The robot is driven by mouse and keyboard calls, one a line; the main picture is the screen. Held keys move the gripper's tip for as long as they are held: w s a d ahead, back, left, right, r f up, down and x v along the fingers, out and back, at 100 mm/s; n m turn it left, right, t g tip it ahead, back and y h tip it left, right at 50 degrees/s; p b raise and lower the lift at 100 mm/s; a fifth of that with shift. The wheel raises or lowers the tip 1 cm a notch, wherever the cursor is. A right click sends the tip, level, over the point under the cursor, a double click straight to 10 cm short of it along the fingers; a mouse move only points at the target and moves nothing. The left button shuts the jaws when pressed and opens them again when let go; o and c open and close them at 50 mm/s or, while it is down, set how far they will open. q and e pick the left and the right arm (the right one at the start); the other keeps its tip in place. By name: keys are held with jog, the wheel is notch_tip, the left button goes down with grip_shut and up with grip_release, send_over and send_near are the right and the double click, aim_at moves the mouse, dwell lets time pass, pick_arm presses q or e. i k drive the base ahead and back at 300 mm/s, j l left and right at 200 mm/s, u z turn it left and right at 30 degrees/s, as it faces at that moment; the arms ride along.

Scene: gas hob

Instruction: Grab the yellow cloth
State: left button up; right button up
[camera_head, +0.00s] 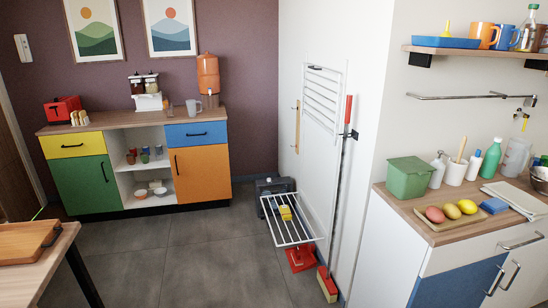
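A small yellow item (285,212) shows at the lower white wire rack (302,232), which sticks out from the wall near the middle of the view. It may be the yellow cloth, but it is too small to tell. It is partly behind the rack's bars, so I cannot tell whether it rests on the rack or lies beyond it. Neither of my grippers is in view.
A dark grey box (270,187) stands behind the rack. A red-handled broom (345,125) leans beside it. A colourful cabinet (135,170) stands at the back, a wooden table (28,285) front left, a counter (425,225) right. The grey floor (190,270) between is clear.

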aim_at(286, 215)
jog(key=i+j+u, duration=0.3)
jog(key=i, duration=0.55)
jog(key=i+u, duration=0.3)
jog(key=i, duration=0.6)
jog(key=i+j+z, duration=0.1)
jog(key=i+z, duration=0.25)
jog(key=i, duration=0.2)
jog(key=i+j+z, duration=0.25)
jog(key=i+z, duration=0.15)
jog(key=i, duration=0.15)
jog(key=i+j+z, duration=0.35)
jog(key=i+j, duration=0.05)
jog(key=i, duration=0.1)
